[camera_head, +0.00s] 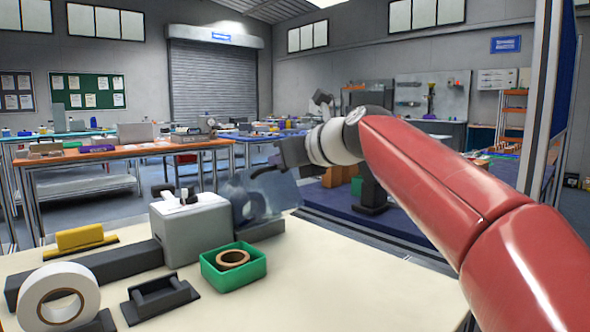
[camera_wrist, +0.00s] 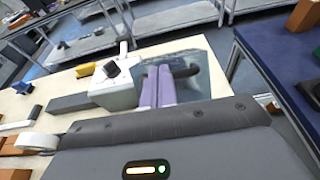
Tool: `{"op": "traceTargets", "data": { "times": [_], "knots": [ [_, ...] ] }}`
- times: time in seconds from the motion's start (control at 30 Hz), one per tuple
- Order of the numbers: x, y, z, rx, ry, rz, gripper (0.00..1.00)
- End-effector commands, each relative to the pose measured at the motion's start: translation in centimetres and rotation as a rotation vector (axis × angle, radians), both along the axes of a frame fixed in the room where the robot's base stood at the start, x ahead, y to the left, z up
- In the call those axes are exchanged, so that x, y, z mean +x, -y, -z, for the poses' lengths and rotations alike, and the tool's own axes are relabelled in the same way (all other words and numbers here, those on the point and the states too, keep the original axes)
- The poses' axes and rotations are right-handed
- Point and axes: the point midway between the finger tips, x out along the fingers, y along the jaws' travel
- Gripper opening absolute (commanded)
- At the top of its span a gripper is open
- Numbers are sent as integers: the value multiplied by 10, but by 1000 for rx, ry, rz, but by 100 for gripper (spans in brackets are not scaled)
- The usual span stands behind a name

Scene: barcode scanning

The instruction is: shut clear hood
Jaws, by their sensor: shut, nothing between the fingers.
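The clear hood (camera_head: 280,192) is a see-through bluish panel at the right side of a grey machine housing (camera_head: 186,229). It looks tilted, and its exact angle is hard to tell. In the wrist view the hood (camera_wrist: 199,54) lies around and beyond my fingers, with a dark cylindrical part showing through it. My gripper (camera_head: 264,172) is at the hood's upper edge in the head view; its fingers (camera_wrist: 157,86) are together and empty. They overlap the hood in both views, but I cannot tell whether they touch it.
On the cream table (camera_head: 330,290) are a green tray (camera_head: 234,278) holding a brown ring, a white tape roll (camera_head: 58,297), a black holder (camera_head: 158,300) and a yellow block (camera_head: 80,238). The tabletop to the right of the tray is clear.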

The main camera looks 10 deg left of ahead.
Motion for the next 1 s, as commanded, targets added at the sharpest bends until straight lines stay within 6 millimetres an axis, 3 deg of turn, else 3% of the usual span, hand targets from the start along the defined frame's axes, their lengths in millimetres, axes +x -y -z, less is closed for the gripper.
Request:
{"op": "traceTargets", "data": {
  "times": [0.1,0.33,1.0],
  "knots": [
    [10,-14,-7,1,0,-4,0],
    [19,-25,-12,0,0,-1,0],
    [20,-25,-12,0,0,0,0]
  ]
}}
